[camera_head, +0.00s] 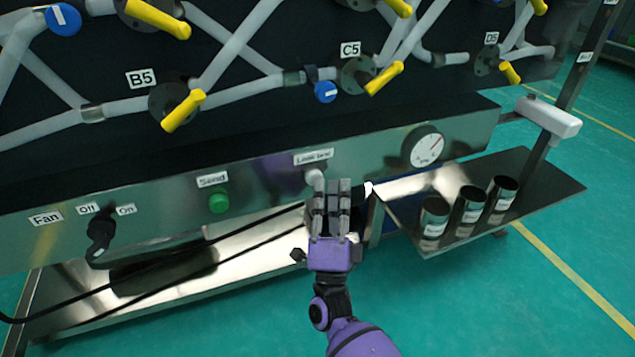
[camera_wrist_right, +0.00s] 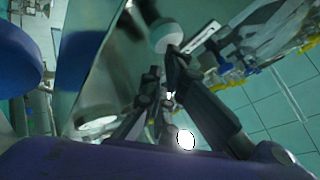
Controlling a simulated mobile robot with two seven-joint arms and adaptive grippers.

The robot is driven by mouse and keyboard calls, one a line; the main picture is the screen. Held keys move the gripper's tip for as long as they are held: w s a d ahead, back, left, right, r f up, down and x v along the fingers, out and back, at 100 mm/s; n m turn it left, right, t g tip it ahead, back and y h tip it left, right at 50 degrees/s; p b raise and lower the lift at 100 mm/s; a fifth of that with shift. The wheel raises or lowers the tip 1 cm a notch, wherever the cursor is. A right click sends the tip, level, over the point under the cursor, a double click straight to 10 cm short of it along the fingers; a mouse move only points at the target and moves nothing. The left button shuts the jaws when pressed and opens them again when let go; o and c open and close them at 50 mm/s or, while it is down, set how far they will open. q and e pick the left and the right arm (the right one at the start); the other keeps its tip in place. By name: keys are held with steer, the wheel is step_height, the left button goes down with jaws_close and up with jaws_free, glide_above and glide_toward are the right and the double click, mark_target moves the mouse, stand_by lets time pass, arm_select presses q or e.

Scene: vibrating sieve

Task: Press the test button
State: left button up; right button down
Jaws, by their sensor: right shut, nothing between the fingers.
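The test button (camera_head: 314,176) is a pale round knob on the steel front panel, under a small label that seems to read "Lamp test". In the right wrist view a pale round cap that looks like it (camera_wrist_right: 165,35) is just beyond my fingertips. My right gripper (camera_head: 332,182) is shut and empty, with its fingers pointing at the panel, at the button's lower right. It also shows in the right wrist view (camera_wrist_right: 163,75). I cannot tell whether the fingertips touch the button. My left gripper is not in view.
A green button (camera_head: 219,202) labelled "Send" and a black Fan switch (camera_head: 101,235) are to the left on the panel. A round gauge (camera_head: 427,146) is to the right. A side shelf (camera_head: 545,190) holds three metal cups. Yellow-handled valves line the board above.

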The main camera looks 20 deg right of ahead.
steer(key=shift+s+r, duration=0.1)
steer(key=shift+r, duration=0.1)
steer(key=s+p, duration=0.2)
steer(key=s, duration=0.4)
steer(key=shift+f, duration=0.15)
steer(key=shift+d, duration=0.1)
stand_by(0.8)
